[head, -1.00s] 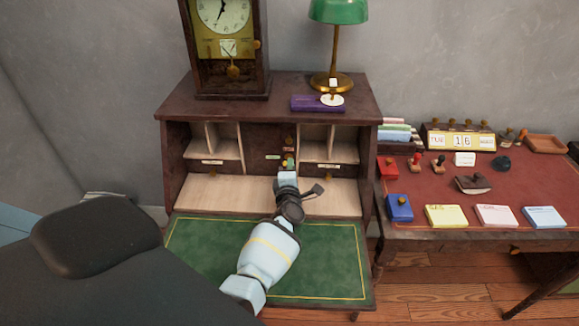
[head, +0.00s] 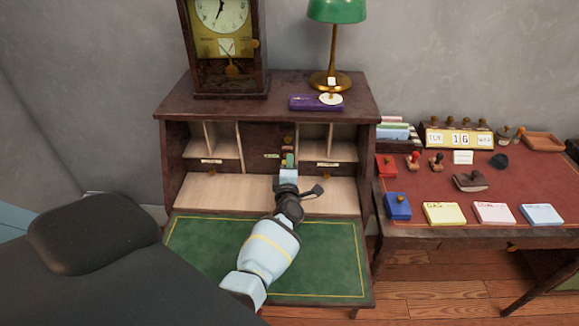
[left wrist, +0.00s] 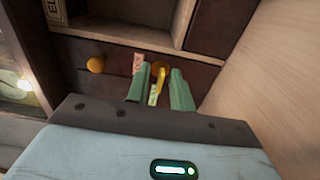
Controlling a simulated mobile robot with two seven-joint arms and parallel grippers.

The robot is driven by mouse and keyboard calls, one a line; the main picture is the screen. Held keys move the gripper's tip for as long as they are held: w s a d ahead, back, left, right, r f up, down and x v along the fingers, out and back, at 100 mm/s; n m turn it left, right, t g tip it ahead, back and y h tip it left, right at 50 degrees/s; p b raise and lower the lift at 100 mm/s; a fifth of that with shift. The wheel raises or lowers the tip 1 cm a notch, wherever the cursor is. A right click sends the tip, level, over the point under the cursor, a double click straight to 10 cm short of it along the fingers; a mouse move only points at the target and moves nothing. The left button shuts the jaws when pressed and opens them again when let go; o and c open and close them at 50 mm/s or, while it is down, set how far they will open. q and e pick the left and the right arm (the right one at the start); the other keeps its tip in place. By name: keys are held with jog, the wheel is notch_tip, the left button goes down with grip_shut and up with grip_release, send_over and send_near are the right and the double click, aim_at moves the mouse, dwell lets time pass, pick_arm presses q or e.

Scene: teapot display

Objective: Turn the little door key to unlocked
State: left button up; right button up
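The little door (head: 262,137) is the dark panel in the middle of the desk's upper part, between the pale pigeonholes. In the left wrist view the brass-yellow key (left wrist: 160,76) stands out from the dark front. My left gripper (head: 288,161) is at the door, its green fingers (left wrist: 159,91) apart on either side of the key. I cannot tell whether either finger touches it. A pink label (left wrist: 138,64) and a pale green label (left wrist: 153,95) sit by the key, partly beside the fingers. My right gripper is not in view.
Pale pigeonhole walls flank the door. A clock (head: 226,45), a green lamp (head: 337,12) and a purple box (head: 314,103) stand on top. The green writing flap (head: 325,260) is mostly clear.

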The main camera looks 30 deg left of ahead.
pick_arm(q)
jog(key=shift+s+d, duration=0.1)
